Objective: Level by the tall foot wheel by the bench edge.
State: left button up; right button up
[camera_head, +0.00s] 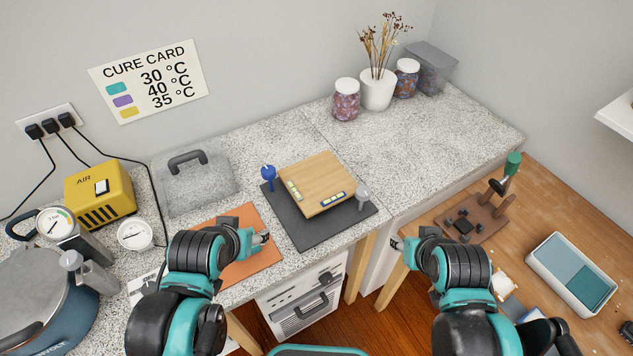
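A wooden levelling board (325,172) lies on a dark mat (309,233) on the speckled bench. A grey foot wheel (362,195) stands upright at its right corner, towards the bench's front edge. A blue foot wheel (268,173) stands upright at its back left. Two vials with yellow-green fluid, one on the left (294,190) and one along the front (333,199), are on the board; their bubbles are too small to read. My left gripper (265,238) is over the orange mat, left of the dark mat. My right gripper (396,244) is beyond the bench's front edge, apart from the grey wheel. Finger gaps are unclear.
The orange mat (233,221), a grey lidded block (195,183), a yellow air pump (98,193) and a pressure pot (45,305) are on the left. Jars and a vase (378,90) stand at the back. A lower wooden table (540,218) holds a stand and tray (541,251).

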aim_at(363, 193)
jog(key=k+l, duration=0.1)
jog(key=l, duration=0.8)
jog(key=k+l, duration=0.15)
jog(key=l, duration=0.3)
